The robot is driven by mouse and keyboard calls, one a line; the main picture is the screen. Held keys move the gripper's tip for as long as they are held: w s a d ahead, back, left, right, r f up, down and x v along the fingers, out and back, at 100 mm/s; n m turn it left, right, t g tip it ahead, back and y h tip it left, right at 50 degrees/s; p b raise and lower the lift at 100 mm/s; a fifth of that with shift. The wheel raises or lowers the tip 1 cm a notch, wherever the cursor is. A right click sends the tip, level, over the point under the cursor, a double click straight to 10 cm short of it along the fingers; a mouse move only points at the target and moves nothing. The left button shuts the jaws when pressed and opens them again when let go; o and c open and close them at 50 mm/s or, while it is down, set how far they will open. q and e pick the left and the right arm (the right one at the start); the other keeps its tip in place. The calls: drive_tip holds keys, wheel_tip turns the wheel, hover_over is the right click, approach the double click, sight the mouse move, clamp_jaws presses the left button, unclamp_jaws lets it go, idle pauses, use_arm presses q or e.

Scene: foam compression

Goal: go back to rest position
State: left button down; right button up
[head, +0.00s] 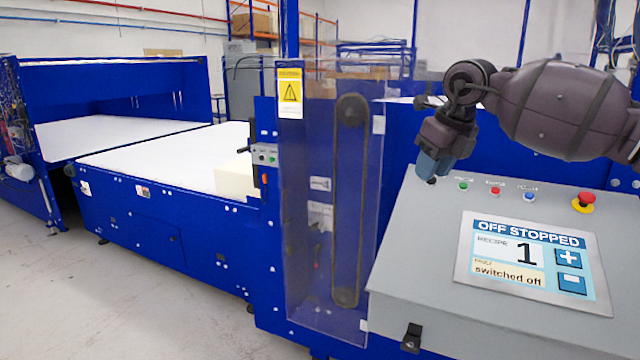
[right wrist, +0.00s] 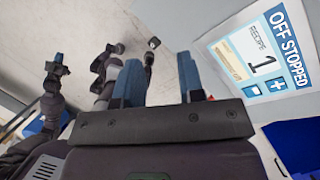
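The right gripper (head: 434,168) hangs above the back left of the grey control console in the head view, left of the buttons and apart from them. In the right wrist view its two blue fingers (right wrist: 160,80) stand apart with nothing between them. My left gripper is outside the head view. In the right wrist view, a small blue-tipped gripper (right wrist: 58,65) at the left appears to be my left one; its opening is too small to tell. The console (head: 415,270) carries a screen (head: 535,262) reading "OFF STOPPED", recipe 1, "switched off".
Green (head: 462,186), red (head: 495,190) and blue (head: 529,196) buttons and a red emergency stop (head: 585,200) sit on the console. A clear guard (head: 325,210) stands left of it. A pale foam block (head: 236,181) lies on the white conveyor (head: 160,160). Open floor lies at lower left.

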drive_tip(key=s+a+r+m+t+y, duration=0.1)
drive_tip(key=s+a+r+y, duration=0.2)
drive_tip(key=a+y, duration=0.65)
drive_tip(key=s+a+r+m+y, duration=0.1)
drive_tip(key=s+a+r+y, duration=0.2)
drive_tip(key=a+y, duration=0.65)
drive_tip(key=s+d+f+m+t+h, duration=0.1)
drive_tip(key=d+f+m+t+h, duration=0.4)
drive_tip(key=f+m, duration=0.5)
drive_tip(key=s+d+f+m+t+h, duration=0.1)
drive_tip(key=d+f+m+t+h, duration=0.35)
drive_tip(key=f+m, duration=0.55)
drive_tip(key=s+d+f+m+t+h, duration=0.1)
drive_tip(key=d+f+m+t+h, duration=0.35)
drive_tip(key=f+m, duration=0.6)
drive_tip(key=s+d+f+m+g+h, duration=0.2)
drive_tip(key=s+d+f, duration=0.1)
drive_tip(key=s+f, duration=0.5)
drive_tip(key=s+d+f+m+g+h, duration=0.2)
drive_tip(key=s+d+f+m, duration=0.1)
drive_tip(key=s+f, duration=0.6)
drive_tip(key=s+d+f+m+g+h, duration=0.2)
drive_tip(key=s+d+f, duration=0.3)
drive_tip(key=s+f, duration=0.3)
drive_tip(key=shift+s+d+f+m+h, duration=0.25)
drive_tip(key=shift+s+m+h, duration=0.35)
drive_tip(key=shift+s, duration=0.5)
drive_tip(key=shift+w+a, duration=0.1)
drive_tip(key=shift+a, duration=0.05)
